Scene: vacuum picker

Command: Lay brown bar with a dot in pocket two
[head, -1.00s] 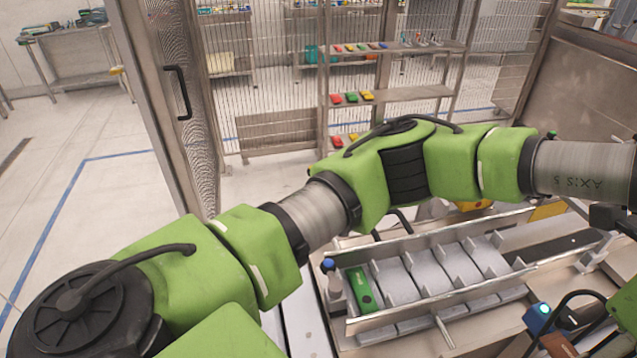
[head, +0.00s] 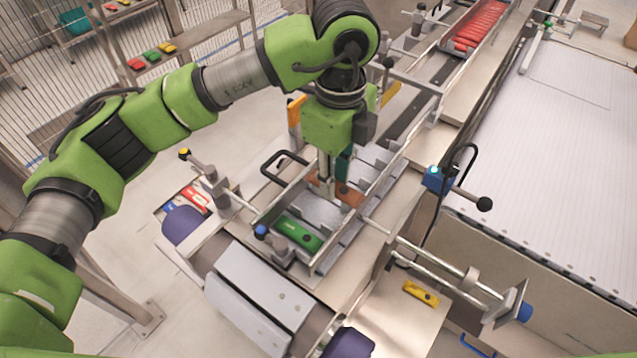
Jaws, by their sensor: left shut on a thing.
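The brown bar (head: 349,195) is in the head view, just under my left gripper (head: 326,188), which comes down over the slotted metal tray (head: 318,268). My left gripper is shut on the bar, but its fingertips are small and partly hidden. A dark dot shows near the bar's middle. The bar is over the tray's middle pockets; I cannot tell whether it touches the pocket floor. A green bar (head: 298,234) lies in the pocket at the tray's near end. A bare grey pocket floor (head: 318,211) shows between the green and brown bars. My right gripper is out of view.
A yellow bar (head: 421,293) lies on a plate at the lower right. A blue sensor (head: 438,179) stands right of the tray. Red bars (head: 481,24) fill a channel at the back. A black handle (head: 284,164) stands left of the tray.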

